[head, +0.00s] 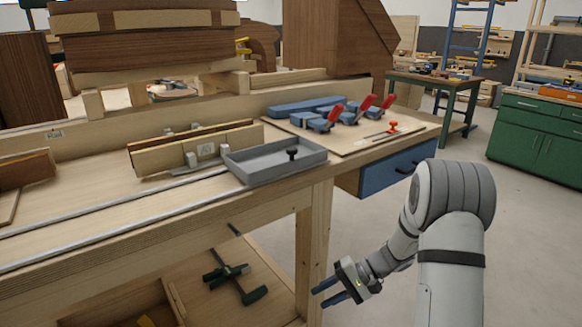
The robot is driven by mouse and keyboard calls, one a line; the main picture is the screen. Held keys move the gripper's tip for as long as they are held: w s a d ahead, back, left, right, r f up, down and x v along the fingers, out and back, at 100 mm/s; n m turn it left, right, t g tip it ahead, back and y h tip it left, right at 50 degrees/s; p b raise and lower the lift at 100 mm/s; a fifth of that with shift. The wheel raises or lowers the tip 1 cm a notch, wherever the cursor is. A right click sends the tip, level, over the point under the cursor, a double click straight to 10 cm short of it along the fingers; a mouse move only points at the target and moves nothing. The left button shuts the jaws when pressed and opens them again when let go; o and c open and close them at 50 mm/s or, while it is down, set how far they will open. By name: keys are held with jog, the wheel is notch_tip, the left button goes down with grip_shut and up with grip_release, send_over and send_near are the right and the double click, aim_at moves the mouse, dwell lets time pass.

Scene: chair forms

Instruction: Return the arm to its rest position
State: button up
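My gripper (330,291) is low at the front right of the wooden workbench (250,214), in front of its right leg. Its two blue fingers point left and stand apart, with nothing visible between them. My arm (452,240) rises at the right of the view and bends down to the gripper. The gripper looks below the bench top and clear of the things on it.
A grey tray (262,175) holding a black knob sits on the bench's front edge. Red-handled clamps (335,114) stand behind it. A dark green clamp (235,277) lies on the lower shelf. A green cabinet (538,140) stands at right. Floor between is clear.

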jog(key=s+d+r+n+t+h+p, duration=0.1)
jog(key=s+r+h+p, duration=0.4)
jog(key=r, duration=1.2)
jog(key=s+d+r+n+t+h+p, duration=0.1)
jog(key=s+d+r+t+h+p, duration=0.2)
jog(key=s+r+p, duration=0.8)
jog(key=s+d+r+h, duration=0.2)
jog(key=s+r+h, duration=0.1)
jog(key=s+r, duration=0.2)
jog(key=shift+s+r+n+p, duration=0.15)
jog(key=shift+r+n+p, duration=0.2)
jog(key=shift+r, duration=0.5)
jog(key=shift+a, duration=0.15)
